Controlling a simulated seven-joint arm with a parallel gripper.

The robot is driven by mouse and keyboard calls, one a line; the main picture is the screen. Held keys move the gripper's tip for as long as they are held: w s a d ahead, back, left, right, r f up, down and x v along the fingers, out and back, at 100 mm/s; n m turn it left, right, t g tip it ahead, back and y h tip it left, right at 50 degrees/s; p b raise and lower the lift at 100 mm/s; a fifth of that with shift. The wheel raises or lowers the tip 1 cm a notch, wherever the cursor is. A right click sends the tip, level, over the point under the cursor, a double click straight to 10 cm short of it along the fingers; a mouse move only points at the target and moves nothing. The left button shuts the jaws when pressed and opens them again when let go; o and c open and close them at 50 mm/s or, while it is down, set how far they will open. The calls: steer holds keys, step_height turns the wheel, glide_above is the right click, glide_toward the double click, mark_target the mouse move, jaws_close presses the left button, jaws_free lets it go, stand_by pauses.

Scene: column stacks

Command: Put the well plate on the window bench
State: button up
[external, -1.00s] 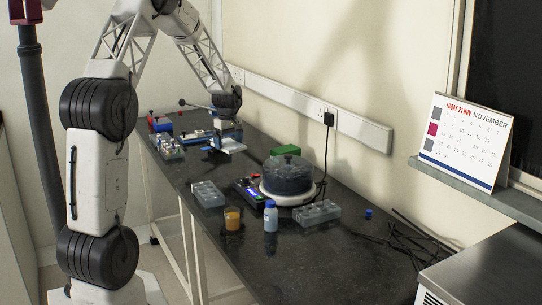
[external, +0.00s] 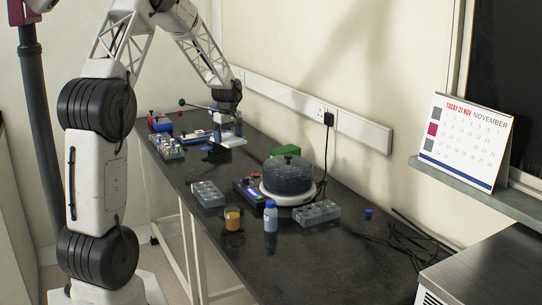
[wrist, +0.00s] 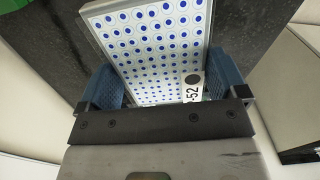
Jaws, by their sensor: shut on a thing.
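The well plate (wrist: 150,40) is a pale plate with rows of blue-dotted wells and a label reading "52" near its lower right corner. In the wrist view my gripper (wrist: 165,82) has its blue fingers on either side of the plate, shut on it. In the external view my gripper (external: 228,128) is over the far part of the black bench (external: 270,258), with the plate (external: 232,141) small at its fingertips. Whether the plate clears the bench is hard to tell. A steel-topped surface (external: 495,245) stands at the lower right near the dark window; no label shows which is the window bench.
A round dark device (external: 288,178) on a white base, clear racks (external: 208,194) (external: 317,213), an amber jar (external: 232,219) and a blue-capped bottle (external: 271,219) stand mid-bench. Black cables (external: 400,238) lie at the right. A calendar (external: 465,140) stands on the sill.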

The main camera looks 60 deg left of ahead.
mark_target(235, 138)
step_height(235, 138, up, 9)
steer(key=shift+r, duration=0.1)
steer(key=w+d+m, duration=0.2)
steer(key=w+d, duration=0.1)
steer(key=d, duration=0.8)
steer(key=w+d+m, duration=0.3)
steer(key=w+d, duration=0.1)
steer(key=d, duration=0.7)
steer(key=s+d+r+m, duration=0.1)
steer(key=s+d+m, duration=0.15)
steer(key=d, duration=1.25)
steer(key=s+d+r+m, duration=0.15)
steer(key=d+m, duration=0.25)
steer(key=d, duration=1.1)
steer(key=s+d+f+m, duration=0.2)
steer(key=s+d+m, duration=0.2)
steer(key=s+d, duration=0.65)
steer(key=s+d+f+m, duration=0.1)
steer(key=s+d+m, duration=0.55)
steer(key=d, duration=0.65)
steer(key=shift+n, duration=0.9)
steer(key=f, duration=0.5)
steer(key=s+f, duration=0.1)
steer(key=f, duration=0.4)
steer(key=s+f, duration=0.1)
steer(key=f, duration=0.5)
steer(key=shift+d, duration=0.1)
steer(key=shift+w+d+r, duration=0.1)
steer(key=shift+w, duration=0.05)
